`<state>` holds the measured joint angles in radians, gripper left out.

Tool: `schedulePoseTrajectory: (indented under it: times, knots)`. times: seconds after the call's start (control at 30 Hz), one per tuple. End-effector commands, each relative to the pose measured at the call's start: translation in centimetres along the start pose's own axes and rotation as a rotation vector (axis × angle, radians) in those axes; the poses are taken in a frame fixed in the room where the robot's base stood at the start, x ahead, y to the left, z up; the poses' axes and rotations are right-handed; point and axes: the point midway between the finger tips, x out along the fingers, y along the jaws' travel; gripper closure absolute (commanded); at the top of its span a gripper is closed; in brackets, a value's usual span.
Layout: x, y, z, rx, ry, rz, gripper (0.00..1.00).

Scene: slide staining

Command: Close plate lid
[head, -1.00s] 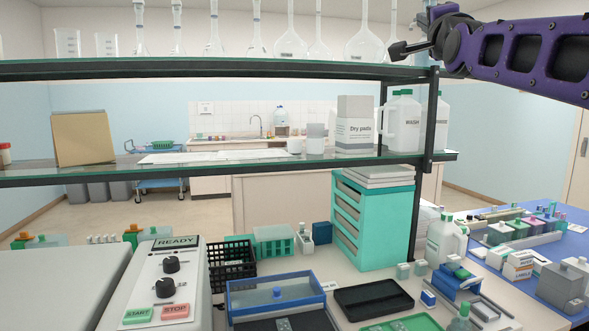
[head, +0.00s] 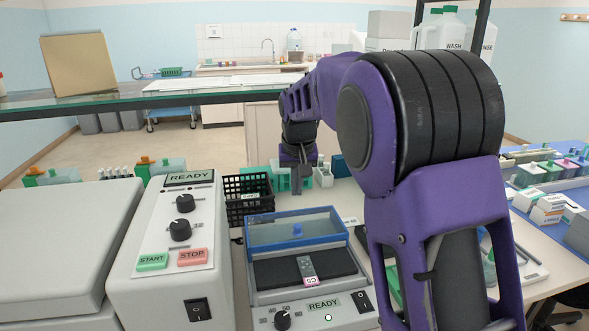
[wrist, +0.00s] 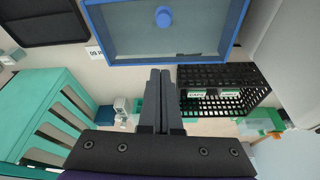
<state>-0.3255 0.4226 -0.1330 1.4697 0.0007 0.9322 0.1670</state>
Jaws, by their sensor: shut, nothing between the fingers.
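The plate device (head: 260,302) stands on the bench with a READY label and a dial. Its clear lid (head: 335,222) with a blue frame and a blue knob (head: 296,230) is raised and tilted at the back of the dark plate (head: 335,262). A slide marked CS (head: 311,282) lies on that plate. In the wrist view the lid's blue frame (wrist: 97,35) and knob (wrist: 163,16) fill the top. My gripper (head: 297,191) is shut and empty, pointing down behind the lid. In the wrist view its fingertips (wrist: 160,71) appear close to the lid's rear edge; contact is unclear.
A black wire basket (head: 248,205) stands left of my gripper, teal racks (head: 275,178) behind it. A control box with START and STOP buttons (head: 180,258) stands left of the plate device. A glass shelf (head: 200,96) crosses above the bench.

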Motion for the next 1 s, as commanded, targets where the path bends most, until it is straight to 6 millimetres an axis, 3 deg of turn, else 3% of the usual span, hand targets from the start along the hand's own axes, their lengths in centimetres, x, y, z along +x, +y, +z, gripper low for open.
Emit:
schedulePoseTrajectory:
  times: [0.4, 0.7, 1.0]
  knots:
    - [8.8, 0.1, -0.1, 0.002, 0.001, 0.002, 1.0]
    - [7.0, -0.1, 3.0, 0.002, 0.007, -0.001, 1.0]
    - [6.9, 0.0, 3.5, 0.002, 0.006, 0.0, 1.0]
